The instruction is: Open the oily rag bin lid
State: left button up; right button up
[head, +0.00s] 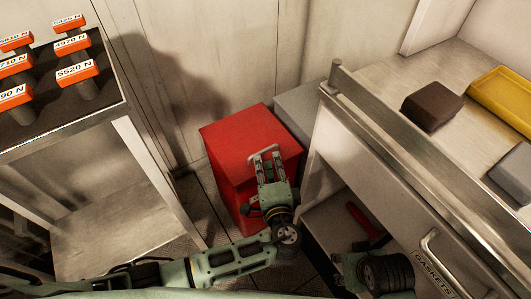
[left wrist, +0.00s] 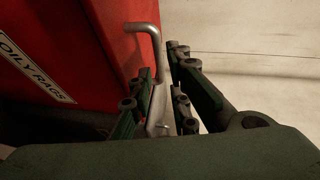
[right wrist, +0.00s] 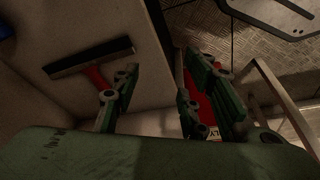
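The red oily rag bin (head: 238,135) stands on the floor between the left rack and the workbench. Its lid looks shut. The OILY RAGS label (left wrist: 33,68) shows on its red face in the left wrist view. A bent metal handle (left wrist: 146,29) sticks out from the bin, and it also shows in the head view (head: 263,151). My left gripper (left wrist: 162,82) has its fingers close on both sides of this handle and appears shut on it.
A steel rack (head: 120,110) with orange-labelled weights stands left. The workbench (head: 415,165) on the right has a metal rail, a GASKETS drawer, a dark block (head: 432,106) and a yellow tray (head: 503,98). A red-handled tool (right wrist: 90,60) lies on the lower shelf. A grey box (head: 303,103) is behind the bin.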

aim_at(266, 154)
pick_arm(q)
jog(key=x, duration=0.4)
jog(key=shift+w+a+f+b, duration=0.1)
jog(key=shift+w+b, duration=0.2)
jog(key=shift+w, duration=0.1)
pick_arm(e)
jog(key=v, duration=0.2)
jog(key=shift+w+r, duration=0.15)
jog(key=shift+r, duration=0.25)
pick_arm(q)
jog(key=shift+c, duration=0.3)
grip_shut()
pick_arm(e)
jog(key=shift+d, duration=0.1)
